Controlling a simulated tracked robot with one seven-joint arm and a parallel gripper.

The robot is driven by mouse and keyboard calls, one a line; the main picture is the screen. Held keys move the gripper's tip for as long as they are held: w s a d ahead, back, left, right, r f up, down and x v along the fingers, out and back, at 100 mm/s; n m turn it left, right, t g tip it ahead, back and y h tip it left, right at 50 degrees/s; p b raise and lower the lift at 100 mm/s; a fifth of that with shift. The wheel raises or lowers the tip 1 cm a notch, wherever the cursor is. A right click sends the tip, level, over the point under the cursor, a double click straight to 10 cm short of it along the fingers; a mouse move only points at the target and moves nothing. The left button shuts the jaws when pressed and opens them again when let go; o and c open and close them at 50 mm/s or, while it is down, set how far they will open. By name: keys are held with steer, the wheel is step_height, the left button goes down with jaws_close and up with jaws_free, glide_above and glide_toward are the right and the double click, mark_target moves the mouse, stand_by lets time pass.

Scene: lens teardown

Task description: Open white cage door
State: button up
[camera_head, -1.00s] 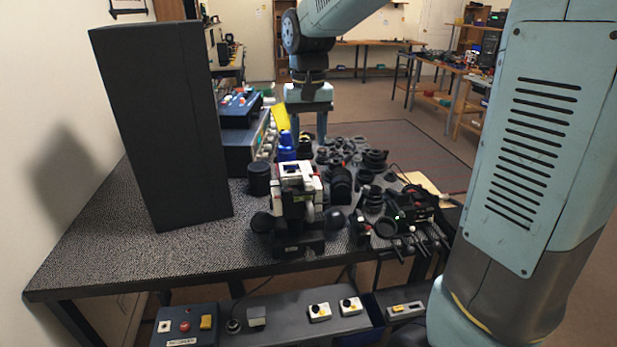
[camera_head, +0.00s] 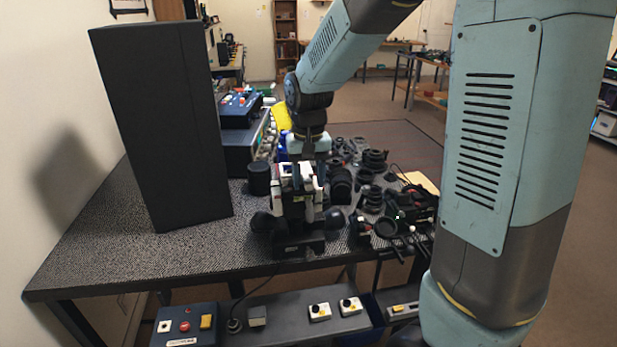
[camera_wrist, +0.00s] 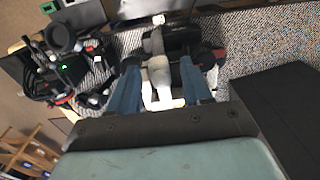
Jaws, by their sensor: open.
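The white cage (camera_head: 282,172) is part of a black and white device near the front middle of the bench. My gripper (camera_head: 307,178) points down over the device and covers part of it. In the wrist view my gripper (camera_wrist: 159,66) is open, its two blue fingers apart on either side of the white cage part (camera_wrist: 159,78). A small gap seems to remain on each side. I cannot tell whether a finger touches it. The door's edge and hinge cannot be made out.
A tall black box (camera_head: 165,130) stands left of the device. Black lens parts (camera_head: 372,200) crowd the bench to the right and behind. A blue instrument (camera_head: 240,150) stands at the back left. The textured bench top (camera_head: 190,250) is clear at the front left.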

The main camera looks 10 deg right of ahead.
jaws_close()
stand_by(0.3)
stand_by(0.3)
